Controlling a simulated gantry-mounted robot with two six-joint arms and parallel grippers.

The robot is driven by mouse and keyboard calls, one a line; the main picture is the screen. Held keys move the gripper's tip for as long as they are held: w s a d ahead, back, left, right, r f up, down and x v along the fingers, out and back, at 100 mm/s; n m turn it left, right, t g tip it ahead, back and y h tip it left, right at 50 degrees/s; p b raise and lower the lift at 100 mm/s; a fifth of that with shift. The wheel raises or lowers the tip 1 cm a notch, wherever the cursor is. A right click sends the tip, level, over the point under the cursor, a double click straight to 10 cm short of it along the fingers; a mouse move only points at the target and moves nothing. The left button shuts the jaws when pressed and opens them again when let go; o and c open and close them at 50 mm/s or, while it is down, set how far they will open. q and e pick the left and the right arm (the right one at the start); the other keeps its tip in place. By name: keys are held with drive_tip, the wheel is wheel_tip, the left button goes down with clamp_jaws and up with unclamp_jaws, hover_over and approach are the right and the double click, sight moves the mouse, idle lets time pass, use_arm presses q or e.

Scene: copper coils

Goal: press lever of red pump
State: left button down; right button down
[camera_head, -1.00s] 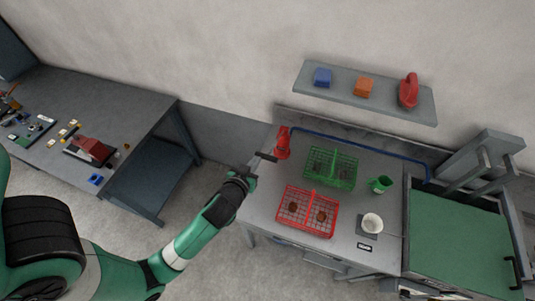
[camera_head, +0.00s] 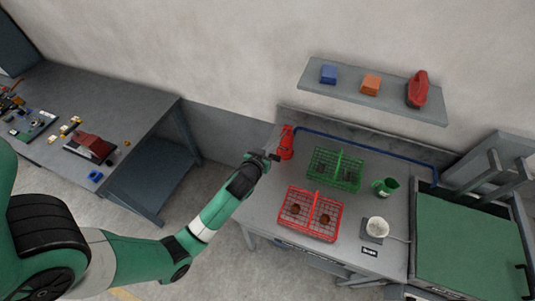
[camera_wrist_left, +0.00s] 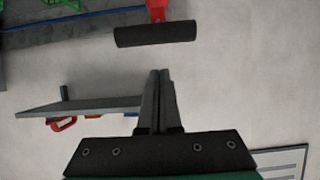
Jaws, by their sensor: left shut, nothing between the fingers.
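The red pump (camera_head: 286,142) stands at the back left corner of the grey table, and the top of it shows in the left wrist view (camera_wrist_left: 157,9). Its lever ends in a black cylindrical grip (camera_wrist_left: 156,34), level across the wrist view. My left gripper (camera_head: 270,150) is at the pump's left side in the head view, over the lever, which I cannot pick out there. In the wrist view my left gripper (camera_wrist_left: 160,72) is shut and empty, its tips a little short of the black grip in the picture. Contact cannot be confirmed. My right gripper is not in view.
A green wire basket (camera_head: 336,168) and a red wire basket (camera_head: 310,214) stand right of the pump, with a green mug (camera_head: 385,187) and a white bowl (camera_head: 377,227) beyond. A blue pipe (camera_head: 370,152) runs along the table's back. A shelf (camera_head: 430,109) hangs above.

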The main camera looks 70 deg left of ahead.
use_arm(q)
drive_tip(key=shift+s+d+f, duration=0.15)
drive_tip(key=shift+f, duration=0.4)
drive_tip(key=shift+s+d+f, duration=0.1)
drive_tip(key=shift+f, duration=0.45)
